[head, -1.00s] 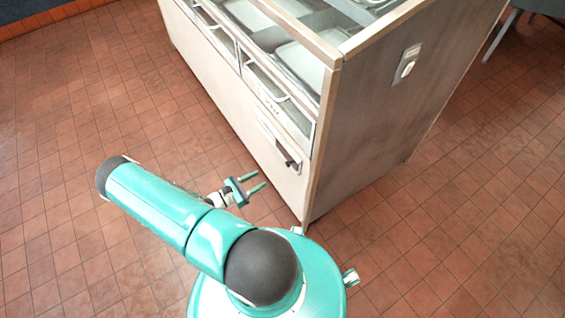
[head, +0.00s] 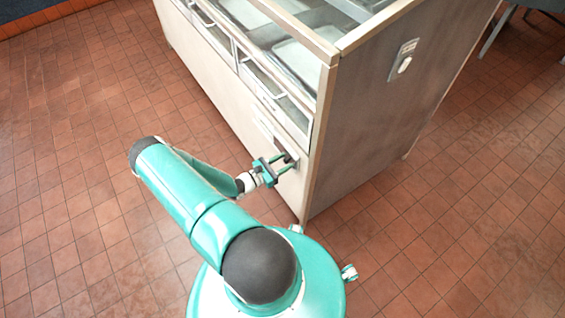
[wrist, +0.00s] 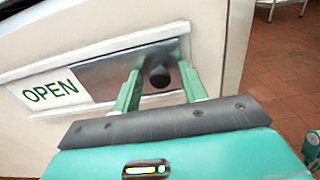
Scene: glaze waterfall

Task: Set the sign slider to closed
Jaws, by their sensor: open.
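The sign slider is on the lower front panel of the counter. In the wrist view its metal plate (wrist: 110,74) covers the right part of a framed strip, and the word OPEN (wrist: 50,91) shows on the white part at left. A dark round knob (wrist: 160,76) stands out of the plate near its right end; it also shows in the head view (head: 290,158). My gripper (wrist: 161,82) is open, with one green finger on each side of the knob. I cannot tell whether either finger touches it.
The counter (head: 240,95) has glass-fronted drawers with handles (head: 262,85) above the sign. A switch plate (head: 404,60) is on its side wall. Tiled floor (head: 80,130) is clear at left and right. Furniture legs (head: 497,32) stand at the far right.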

